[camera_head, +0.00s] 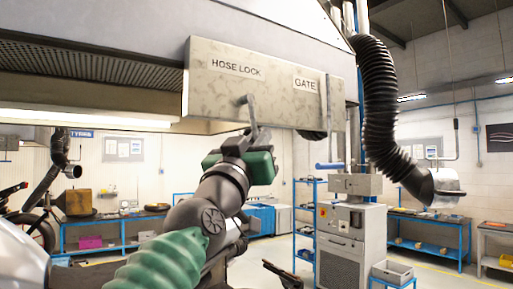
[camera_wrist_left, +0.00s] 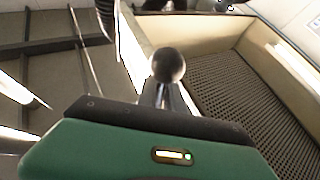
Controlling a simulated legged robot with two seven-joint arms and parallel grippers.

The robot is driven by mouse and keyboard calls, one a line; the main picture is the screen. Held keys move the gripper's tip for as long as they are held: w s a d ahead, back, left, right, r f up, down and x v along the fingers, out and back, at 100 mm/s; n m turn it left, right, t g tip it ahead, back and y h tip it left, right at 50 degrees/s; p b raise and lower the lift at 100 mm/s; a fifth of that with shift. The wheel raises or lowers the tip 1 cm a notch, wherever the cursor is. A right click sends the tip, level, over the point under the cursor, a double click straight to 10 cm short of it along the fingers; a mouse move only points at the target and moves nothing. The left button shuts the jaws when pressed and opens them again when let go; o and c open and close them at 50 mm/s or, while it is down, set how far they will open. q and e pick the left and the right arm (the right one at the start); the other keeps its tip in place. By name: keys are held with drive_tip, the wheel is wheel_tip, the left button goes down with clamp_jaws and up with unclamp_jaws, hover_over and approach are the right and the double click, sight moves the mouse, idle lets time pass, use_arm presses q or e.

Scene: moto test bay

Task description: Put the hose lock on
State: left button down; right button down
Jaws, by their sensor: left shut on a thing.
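A pale, worn panel (camera_head: 225,92) hangs under the hood in the head view, marked HOSE LOCK on its left and GATE on its right. A grey lever (camera_head: 247,103) stands out below the HOSE LOCK label. My left gripper (camera_head: 256,133) reaches up to it from below and is shut on it. The wrist view shows a dark round knob (camera_wrist_left: 168,65) just beyond the fingers of my left gripper (camera_wrist_left: 165,95). The fingers hide part of the lever, so its exact setting cannot be told. My right gripper is not in view.
A blue bench (camera_head: 430,228) is at the right. The hood's perforated underside (camera_head: 75,68) is at the upper left.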

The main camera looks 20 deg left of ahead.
use_arm(q)
drive_tip(key=shift+w+f, duration=0.15)
